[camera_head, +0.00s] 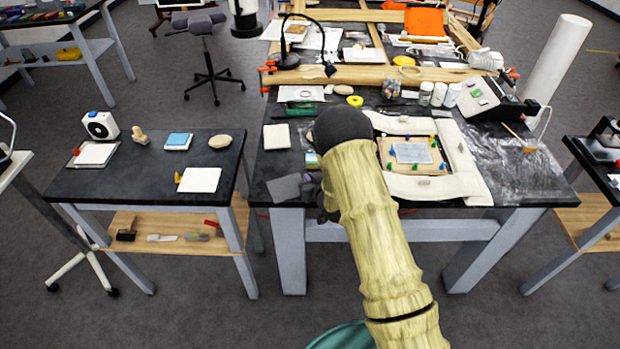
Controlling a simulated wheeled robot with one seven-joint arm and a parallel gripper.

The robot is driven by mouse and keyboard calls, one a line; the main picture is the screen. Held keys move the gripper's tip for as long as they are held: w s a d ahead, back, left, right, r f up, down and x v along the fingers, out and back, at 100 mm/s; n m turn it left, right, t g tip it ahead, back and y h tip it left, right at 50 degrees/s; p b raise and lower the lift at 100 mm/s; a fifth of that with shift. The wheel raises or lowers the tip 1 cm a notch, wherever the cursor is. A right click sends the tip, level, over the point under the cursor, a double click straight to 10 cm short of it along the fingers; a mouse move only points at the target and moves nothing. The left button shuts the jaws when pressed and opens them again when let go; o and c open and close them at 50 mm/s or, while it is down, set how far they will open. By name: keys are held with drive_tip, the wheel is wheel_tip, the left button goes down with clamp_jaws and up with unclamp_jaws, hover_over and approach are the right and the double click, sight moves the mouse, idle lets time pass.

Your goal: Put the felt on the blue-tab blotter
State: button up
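On the left side table, one white blotter (95,154) has a red tab at its left, and another white blotter (199,181) has a yellow tab at its upper left. A white square with a blue top (178,141) lies between and behind them. I cannot make out a blue tab for certain. A dark grey flat piece (285,189), possibly the felt, lies at the front left corner of the middle table. My gripper (326,208) is mostly hidden behind my pale arm, near this grey piece. Its fingers and any held thing cannot be made out.
A white padded frame (470,186) surrounds a board with coloured pins on the middle table (520,175). A white square pad (277,137) lies at back left. A round tan disc (220,141) and a stamp-like object (140,135) stand on the left table. A gap separates the tables.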

drive_tip(key=o, duration=0.4)
drive_tip(key=shift+o, duration=0.2)
drive_tip(key=shift+r, duration=0.15)
drive_tip(key=b+v, duration=0.2)
drive_tip(key=v, duration=1)
drive_tip(key=s+d+r+m+g+h, duration=0.1)
drive_tip(key=s+d+r+g, duration=0.2)
drive_tip(key=s, duration=0.4)
drive_tip(key=s+d+r+m+g+h, duration=0.1)
drive_tip(key=s+d+r+g+h, duration=0.1)
drive_tip(key=s+r, duration=0.3)
drive_tip(key=s+d+r+m+g+h, duration=0.1)
drive_tip(key=s+d+r+m+g, duration=0.1)
drive_tip(key=s, duration=0.7)
drive_tip(key=d+r+g+p, duration=0.1)
drive_tip(key=d+g, duration=0.1)
drive_tip(key=g, duration=0.1)
drive_tip(key=shift+s+d+r+h, duration=0.15)
drive_tip(key=shift+d+r+h, duration=0.25)
